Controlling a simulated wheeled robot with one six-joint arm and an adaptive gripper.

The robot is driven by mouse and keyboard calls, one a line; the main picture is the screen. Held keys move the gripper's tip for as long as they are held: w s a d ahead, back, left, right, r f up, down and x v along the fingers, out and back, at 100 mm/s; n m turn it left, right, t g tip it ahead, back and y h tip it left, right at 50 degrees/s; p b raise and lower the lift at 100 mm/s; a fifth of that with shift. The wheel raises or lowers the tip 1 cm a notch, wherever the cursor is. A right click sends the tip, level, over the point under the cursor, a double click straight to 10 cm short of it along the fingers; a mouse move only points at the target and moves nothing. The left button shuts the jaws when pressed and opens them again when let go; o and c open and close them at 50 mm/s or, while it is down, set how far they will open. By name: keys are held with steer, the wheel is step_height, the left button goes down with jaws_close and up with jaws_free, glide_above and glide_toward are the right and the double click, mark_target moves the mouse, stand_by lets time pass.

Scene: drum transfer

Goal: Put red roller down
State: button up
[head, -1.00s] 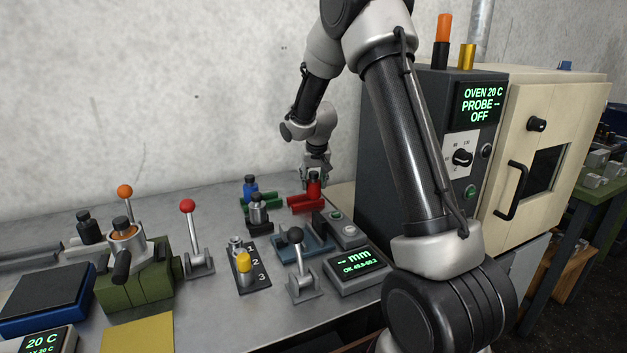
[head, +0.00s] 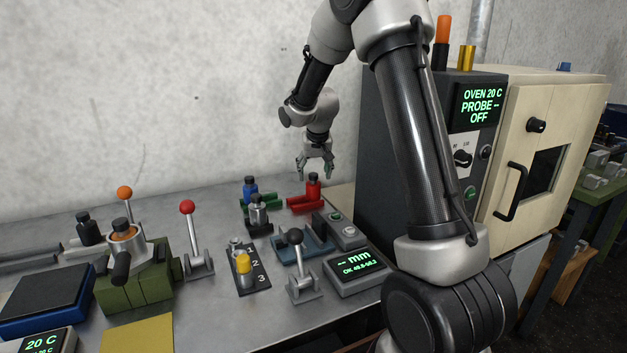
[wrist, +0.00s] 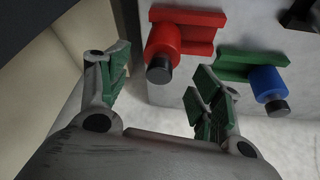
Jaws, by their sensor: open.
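The red roller (head: 313,186) with a dark top stands upright at its red holder (head: 303,204) at the back of the bench. In the wrist view the red roller (wrist: 163,49) sits against the red holder (wrist: 198,24). My gripper (head: 314,176) is open and empty above the red roller and apart from it.
A blue roller (head: 250,187) stands at a green holder (head: 259,205) just left of the red one. A grey roller (head: 258,208) stands in front. The oven (head: 545,150) is close on the right. The wall is behind.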

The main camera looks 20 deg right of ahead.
steer(key=s+r, duration=1.1)
steer(key=r, duration=0.1)
steer(key=s+a+r+n+y, duration=0.1)
steer(key=s+a+n, duration=0.1)
steer(key=s, duration=2.6)
steer(key=shift+s+a+r+n, duration=0.15)
steer(key=shift+s+n, duration=0.25)
steer(key=shift+n, duration=0.1)
